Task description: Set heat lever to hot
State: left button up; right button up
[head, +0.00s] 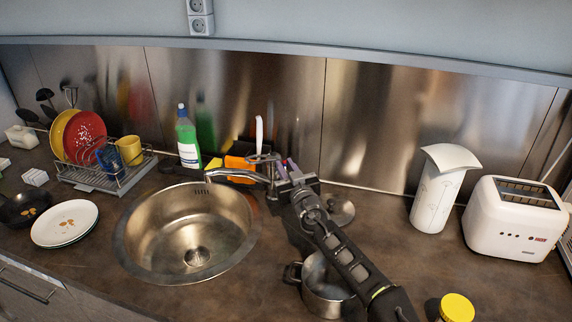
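The metal tap's spout (236,176) reaches left over the round steel sink (150,262). The heat lever is on the tap's body, which is largely hidden behind my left gripper, so its setting cannot be made out.
A green soap bottle (187,138) stands behind the sink. A steel pot (322,285) and a lid (340,211) are close to my arm. A dish rack (100,176) is left; a white jug (436,195) and toaster (508,225) are right.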

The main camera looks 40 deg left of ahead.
pick_arm(q)
grip_shut()
dwell(0.3)
jog(key=shift+w+m, duration=0.15)
jog(key=shift+m, duration=0.15)
jog(key=shift+w+d+f+m+g+h+p, duration=0.1)
jog(key=shift+w+m+g+h+p, duration=0.2)
jog(key=shift+w+m+g, duration=0.6)
jog(key=shift+w+d+f+m+g+h+p, duration=0.1)
jog(key=shift+w+m+g+h, duration=0.3)
jog(key=shift+m, duration=0.85)
jog(key=shift+w+d+f+m+g+h+p, duration=0.15)
jog(key=shift+w+m+g+h, duration=0.3)
jog(key=shift+m+g, duration=0.55)
jog(key=shift+a, duration=0.1)
